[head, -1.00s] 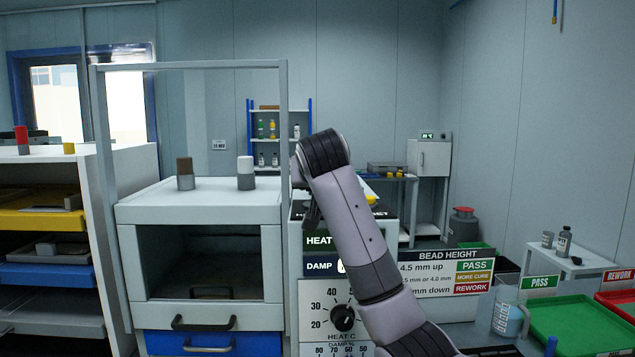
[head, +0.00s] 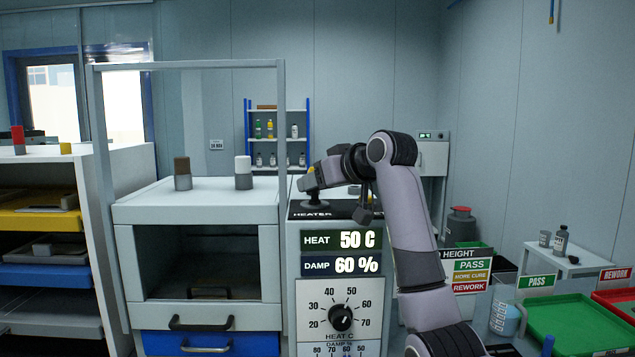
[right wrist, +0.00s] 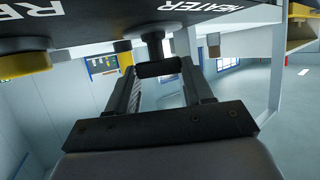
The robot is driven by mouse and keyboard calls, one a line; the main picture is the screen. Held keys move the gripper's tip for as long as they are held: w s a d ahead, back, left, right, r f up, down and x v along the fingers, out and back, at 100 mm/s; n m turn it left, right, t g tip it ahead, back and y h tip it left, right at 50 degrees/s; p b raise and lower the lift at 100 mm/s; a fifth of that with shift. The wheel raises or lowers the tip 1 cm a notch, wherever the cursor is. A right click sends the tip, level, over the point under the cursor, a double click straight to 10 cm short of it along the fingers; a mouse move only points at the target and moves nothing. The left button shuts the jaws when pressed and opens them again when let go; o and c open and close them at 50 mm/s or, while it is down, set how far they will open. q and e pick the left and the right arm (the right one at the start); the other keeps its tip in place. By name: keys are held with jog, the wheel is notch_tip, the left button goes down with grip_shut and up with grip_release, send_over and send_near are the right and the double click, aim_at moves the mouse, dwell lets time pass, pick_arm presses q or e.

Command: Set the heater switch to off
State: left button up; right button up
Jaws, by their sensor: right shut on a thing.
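The heater switch (head: 316,203) stands on the dark top of the control panel, behind the HEATER label (head: 312,215). My right gripper (head: 309,182) is at this switch, its arm reaching in from the right. In the right wrist view, the black switch handle (right wrist: 158,68) sits between the two fingers of my right gripper (right wrist: 158,75), which is shut on it. The handle's stem meets the panel top beside the HEATER lettering, seen upside down. The gripper partly hides the switch in the head view, and I cannot tell its set position. My left gripper is not in view.
The panel front shows HEAT 50 C and DAMP 60 % (head: 341,252) above a heat dial (head: 341,317). A grey cabinet (head: 200,207) with two small cylinders stands left. A second, yellow-and-black control (right wrist: 25,62) is near the switch. A green tray (head: 570,325) lies right.

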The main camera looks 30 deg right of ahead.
jog(key=shift+d+n+g+y, duration=0.15)
jog(key=shift+n+y, duration=0.65)
jog(key=shift+y, duration=0.1)
jog(key=shift+d+n+g+y, duration=0.1)
jog(key=shift+n+g+y, duration=0.05)
jog(key=shift+n+y, duration=0.7)
jog(key=o, duration=1)
jog(key=shift+o, duration=0.2)
jog(key=b+v, duration=0.1)
jog(key=v, duration=0.5)
jog(key=shift+d+b, duration=0.15)
jog(key=shift+b, duration=0.25)
jog(key=shift+s+d+r, duration=0.15)
jog(key=shift+s+r, duration=0.1)
jog(key=shift+s, duration=0.2)
